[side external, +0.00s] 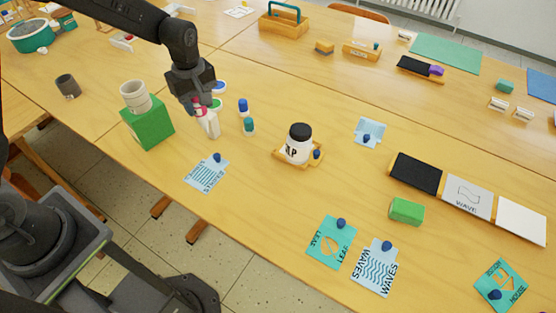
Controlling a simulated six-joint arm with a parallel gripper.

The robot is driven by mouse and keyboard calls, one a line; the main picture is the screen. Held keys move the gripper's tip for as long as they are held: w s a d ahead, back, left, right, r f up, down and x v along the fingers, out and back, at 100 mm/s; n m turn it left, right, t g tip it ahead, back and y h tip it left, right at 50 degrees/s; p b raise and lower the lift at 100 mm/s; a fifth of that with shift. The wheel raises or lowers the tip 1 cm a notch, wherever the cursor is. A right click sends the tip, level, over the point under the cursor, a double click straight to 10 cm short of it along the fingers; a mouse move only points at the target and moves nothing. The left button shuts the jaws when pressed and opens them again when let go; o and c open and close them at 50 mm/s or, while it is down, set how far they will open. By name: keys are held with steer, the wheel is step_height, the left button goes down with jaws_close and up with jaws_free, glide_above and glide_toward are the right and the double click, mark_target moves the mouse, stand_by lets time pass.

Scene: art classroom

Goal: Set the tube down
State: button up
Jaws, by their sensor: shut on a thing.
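My gripper (199,103) points down over the left middle of the table and is shut on a white tube (211,126) with a red or pink top. The tube stands close to upright, slightly tilted in the picture. I cannot tell whether its lower end touches the table. My gripper hides part of its upper end. Close by on the right are a tube with a blue cap (243,107) and a tube with a teal cap (249,126). Green and blue round parts (219,87) show just behind my gripper, partly hidden.
A green box (148,124) with a beige cup (135,96) on it stands left of the tube. A striped card (206,174) with a blue knob lies in front. A black-lidded jar (299,145) sits on a wooden tray to the right. Bare table lies between them.

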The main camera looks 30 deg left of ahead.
steer(key=w+d+m, duration=0.2)
steer(key=d+m, duration=0.5)
steer(key=d, duration=0.1)
steer(key=w+d+m, duration=0.2)
steer(key=d+m, duration=0.5)
steer(key=d, duration=0.2)
steer(key=shift+s+d+f, duration=0.25)
steer(key=shift+d+f, duration=1.55)
steer(key=shift+d, duration=0.25)
steer(key=shift+s+d+f, duration=0.25)
steer(key=shift+d+f, duration=1.5)
steer(key=shift+d, duration=0.25)
steer(key=shift+s+d+f, duration=0.25)
steer(key=shift+d+f, duration=1.55)
steer(key=shift+d, duration=0.25)
steer(key=shift+f, duration=0.15)
steer(key=o, duration=1)
step_height(320, 180, up, 12)
steer(key=shift+r, duration=0.15)
